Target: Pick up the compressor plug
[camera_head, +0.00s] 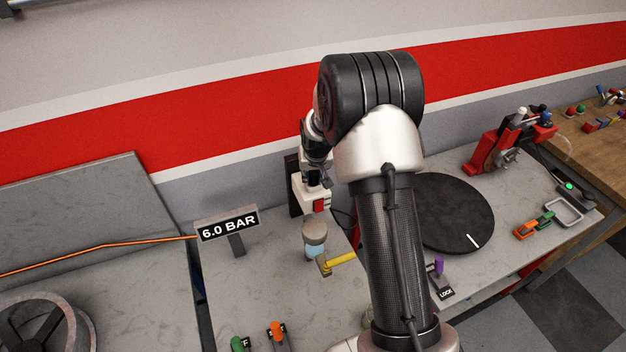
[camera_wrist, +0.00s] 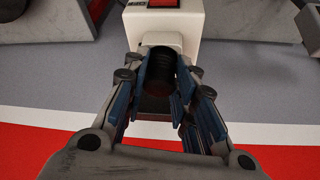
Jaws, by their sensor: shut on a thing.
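The compressor plug (camera_wrist: 159,72) is a dark, ribbed round body between my fingers in the wrist view. My gripper (camera_wrist: 160,80) is shut on it, with blue-sided fingers on its left and right. The plug sits close against a white box with a red switch (camera_wrist: 165,3); I cannot tell whether it is seated in the box or apart from it. In the head view my gripper (camera_head: 317,172) points down at the white box (camera_head: 307,192), and the plug itself is hidden there.
A clear bowl-like filter (camera_head: 315,238) and a yellow lever (camera_head: 341,260) stand just in front of the box. A "6.0 BAR" sign (camera_head: 228,224) is to the left. The wall is close behind.

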